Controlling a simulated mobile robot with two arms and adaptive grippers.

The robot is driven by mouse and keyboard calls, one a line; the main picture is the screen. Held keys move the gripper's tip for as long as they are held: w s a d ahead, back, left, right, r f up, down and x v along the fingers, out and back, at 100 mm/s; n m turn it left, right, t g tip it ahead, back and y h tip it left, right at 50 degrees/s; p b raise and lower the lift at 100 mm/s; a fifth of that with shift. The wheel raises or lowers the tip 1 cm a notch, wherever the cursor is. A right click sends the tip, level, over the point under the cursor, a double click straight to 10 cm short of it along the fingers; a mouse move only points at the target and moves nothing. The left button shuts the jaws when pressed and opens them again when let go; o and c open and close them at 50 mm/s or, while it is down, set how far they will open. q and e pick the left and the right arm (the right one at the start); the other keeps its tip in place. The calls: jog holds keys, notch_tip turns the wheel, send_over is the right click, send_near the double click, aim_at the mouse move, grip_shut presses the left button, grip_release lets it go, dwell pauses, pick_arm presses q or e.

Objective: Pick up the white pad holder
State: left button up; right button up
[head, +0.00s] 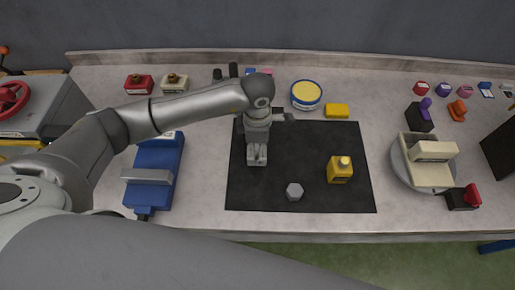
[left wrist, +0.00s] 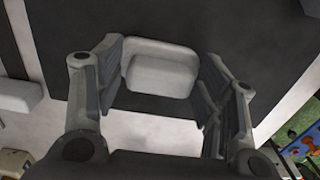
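A pale block with a raised step, seemingly the white pad holder (left wrist: 163,70), lies on the black mat in the left wrist view. My left gripper (left wrist: 160,85) has its fingers apart, one on each side of the block, with narrow gaps showing. In the head view my left gripper (head: 257,158) points down over the left part of the mat (head: 300,135). It hides most or all of the block there. My right gripper is not in view.
A grey hexagonal piece (head: 294,191) and a yellow bottle-like block (head: 339,171) stand on the mat. A blue device (head: 155,172) is left of the mat, a round cream-topped fixture (head: 430,170) right. A yellow-lidded tin (head: 306,95) stands behind. The mat's right rear is clear.

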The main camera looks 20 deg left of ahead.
aim_at(258, 146)
pick_arm(q)
jog(key=c, duration=0.7)
jog(key=shift+r, duration=0.1)
jog(key=shift+r, duration=0.4)
notch_tip(258, 146, up, 2)
jog(key=shift+d+r+b, duration=0.15)
jog(key=shift+r+b, duration=0.05)
jog(key=shift+b, duration=0.35)
jog(key=shift+s+d+r+b, duration=0.7)
jog(key=shift+s+d+r, duration=0.85)
jog(key=shift+s, duration=0.3)
jog(key=shift+s+d+r+b, duration=0.75)
jog(key=shift+s+d+r, duration=0.55)
jog(key=shift+s+r, duration=0.45)
jog(key=shift+s+d+r+b, duration=0.7)
jog(key=shift+s+d+r, duration=0.8)
jog(key=shift+s, duration=0.4)
